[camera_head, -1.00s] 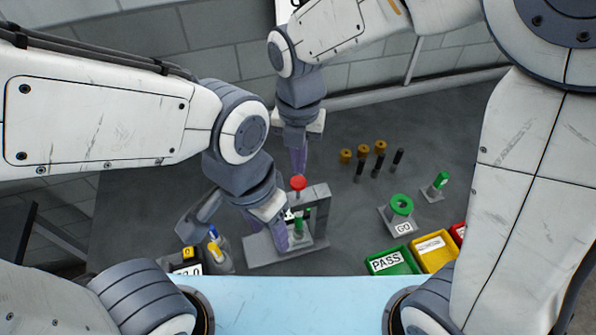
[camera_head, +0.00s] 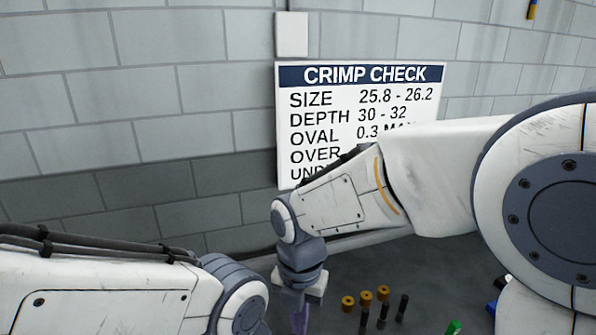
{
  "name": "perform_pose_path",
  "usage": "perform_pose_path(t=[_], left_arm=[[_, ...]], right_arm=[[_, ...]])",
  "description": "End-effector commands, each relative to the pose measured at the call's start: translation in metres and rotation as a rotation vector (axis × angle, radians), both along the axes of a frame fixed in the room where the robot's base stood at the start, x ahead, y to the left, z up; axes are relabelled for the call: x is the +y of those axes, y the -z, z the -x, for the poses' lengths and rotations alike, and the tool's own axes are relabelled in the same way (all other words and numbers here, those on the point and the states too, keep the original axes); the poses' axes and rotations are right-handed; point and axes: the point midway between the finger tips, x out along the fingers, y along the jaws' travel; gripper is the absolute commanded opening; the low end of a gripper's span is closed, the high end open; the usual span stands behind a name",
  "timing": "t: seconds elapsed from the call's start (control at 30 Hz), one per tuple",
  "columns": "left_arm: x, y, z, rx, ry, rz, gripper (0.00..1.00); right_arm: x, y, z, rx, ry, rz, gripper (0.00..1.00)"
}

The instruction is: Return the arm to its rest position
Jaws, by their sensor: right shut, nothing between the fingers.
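My right arm reaches in from the right. Its gripper (camera_head: 300,318) points down at the bottom middle of the head view, just left of the crimp pieces. Its fingers are together with nothing seen between them, and the tips are cut by the lower edge. My left arm comes in from the lower left. Its gripper is below the frame and out of sight.
Several brass-capped and dark pins (camera_head: 382,308) stand on the dark bench (camera_head: 425,275) right of the right gripper. A green piece (camera_head: 453,327) shows at the bottom edge. A white CRIMP CHECK sign (camera_head: 360,76) hangs on the grey block wall (camera_head: 150,120), partly hidden by my right arm.

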Motion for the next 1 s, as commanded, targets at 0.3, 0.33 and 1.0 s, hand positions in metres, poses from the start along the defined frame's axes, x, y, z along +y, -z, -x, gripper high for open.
perform_pose_path(t=[0.3,0.33,1.0], left_arm=[[0.0,0.056,0.0,0.0,-0.003,0.0,0.57],[0.0,0.061,0.0,0.0,-0.003,0.0,0.57],[0.0,0.122,0.0,0.001,-0.008,0.0,0.57]], right_arm=[[-0.014,0.046,0.055,0.014,0.799,-0.034,0.0],[-0.016,0.05,0.06,0.018,0.882,-0.036,0.0],[-0.046,0.118,0.138,0.101,2.148,-0.048,0.0]])
